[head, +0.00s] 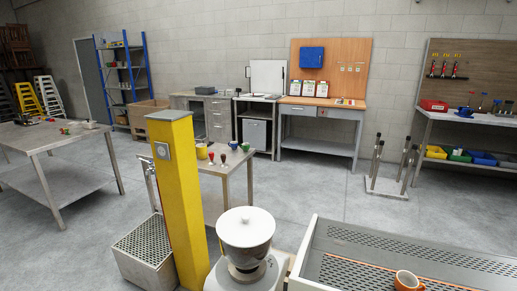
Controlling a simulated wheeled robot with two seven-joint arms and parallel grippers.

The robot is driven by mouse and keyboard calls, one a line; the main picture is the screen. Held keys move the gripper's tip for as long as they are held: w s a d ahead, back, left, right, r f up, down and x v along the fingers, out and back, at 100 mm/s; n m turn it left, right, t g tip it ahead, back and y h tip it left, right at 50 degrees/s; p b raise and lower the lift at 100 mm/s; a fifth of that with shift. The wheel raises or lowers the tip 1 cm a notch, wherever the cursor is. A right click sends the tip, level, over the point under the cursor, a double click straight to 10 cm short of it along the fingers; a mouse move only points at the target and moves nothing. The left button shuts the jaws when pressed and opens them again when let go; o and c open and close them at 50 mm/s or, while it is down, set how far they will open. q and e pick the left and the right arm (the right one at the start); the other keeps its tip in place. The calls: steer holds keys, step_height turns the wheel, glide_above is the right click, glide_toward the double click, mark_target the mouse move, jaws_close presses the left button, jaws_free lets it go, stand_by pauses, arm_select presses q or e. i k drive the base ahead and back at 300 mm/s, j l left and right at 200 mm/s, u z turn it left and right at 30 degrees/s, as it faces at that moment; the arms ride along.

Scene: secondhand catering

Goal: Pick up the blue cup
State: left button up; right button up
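I cannot make out a blue cup for certain. A small blue object (465,112) sits on the top of the right-hand bench, too small to tell whether it is a cup. On the low middle table stand a yellow cup (201,151), small red and dark objects, and a green cup (245,147). An orange cup (407,281) stands in the metal tray at the bottom right. Neither of my grippers shows in the head view.
A yellow post (178,190) rises close in front, beside a perforated metal box (146,252). A white machine with a bowl (245,228) stands at bottom centre. A metal table (50,138) is at left. Grey floor (315,190) is clear between the middle table and the back workbench.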

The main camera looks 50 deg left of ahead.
mark_target(233, 146)
steer(key=u, duration=1.7)
steer(key=i+j+u, duration=0.65)
steer(key=j+u, duration=0.15)
steer(key=i+j+u, duration=0.55)
steer(key=i+u, duration=0.3)
steer(key=i, duration=1.5)
steer(key=i+j, duration=0.1)
steer(key=i, duration=1.45)
steer(key=i+l+z, duration=0.15)
steer(key=z, duration=0.25)
steer(key=i+z, duration=0.9)
steer(key=z, duration=0.25)
steer(key=i+l+z, duration=0.1)
steer(key=i+z, duration=0.3)
steer(key=i, duration=0.3)
steer(key=i+j+z, duration=0.1)
steer(key=i+z, duration=0.3)
steer(key=i, duration=0.3)
